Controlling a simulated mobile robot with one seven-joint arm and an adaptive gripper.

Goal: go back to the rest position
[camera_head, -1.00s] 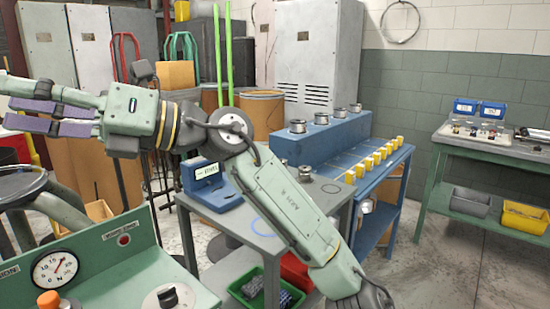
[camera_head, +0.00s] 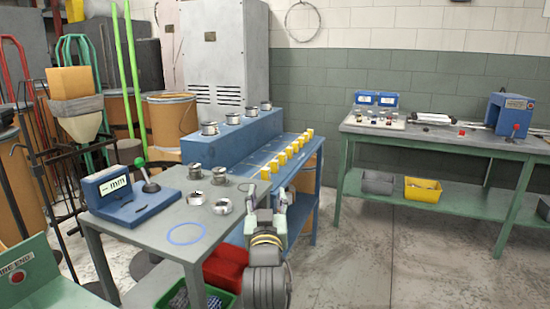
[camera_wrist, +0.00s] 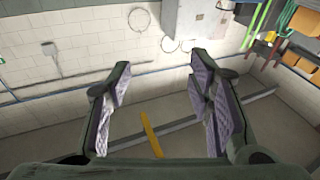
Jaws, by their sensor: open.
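My gripper (camera_head: 267,200) is low in the middle of the head view, beside the right edge of the grey table (camera_head: 150,232). It is partly hidden behind my own wrist. In the wrist view my gripper (camera_wrist: 160,75) has its two purple-padded fingers wide apart with nothing between them. Beyond the fingers are the white wall, the floor and a yellow floor strip (camera_wrist: 151,135).
The grey table holds a blue gauge (camera_head: 115,193) and several metal spools. Right behind my gripper is a blue bench (camera_head: 232,139) with a row of yellow pieces. A green bench (camera_head: 450,143) stands at the right. The floor at centre right is clear.

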